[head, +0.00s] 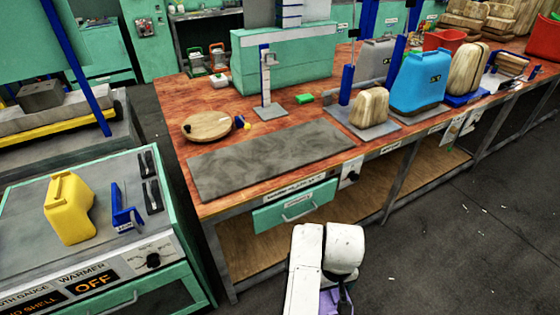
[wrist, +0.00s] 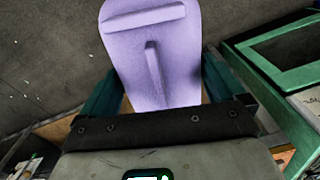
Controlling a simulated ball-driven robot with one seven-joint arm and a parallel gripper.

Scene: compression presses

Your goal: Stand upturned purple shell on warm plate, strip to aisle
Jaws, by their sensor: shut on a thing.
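The purple shell (wrist: 150,65) is between the teal fingers of my gripper (wrist: 160,88), which is shut on it. In the wrist view its face shows one crosswise raised strip near the far end and one lengthwise strip in the middle. Its lower part is hidden by the gripper body. In the head view only a small purple bit (head: 337,304) shows below my white arm, at the bottom edge, in front of the bench. A flat grey plate (head: 265,160) lies bare along the front of the wooden bench, above a label too small to read surely.
A yellow shell (head: 69,208) and a blue gauge (head: 124,208) stand on the warmer (head: 110,265) at left, its sign reading OFF. A round wooden disc (head: 207,126) lies behind the plate. A tan shell (head: 370,107) and blue shell (head: 421,80) stand to its right. The aisle floor (head: 460,230) is open.

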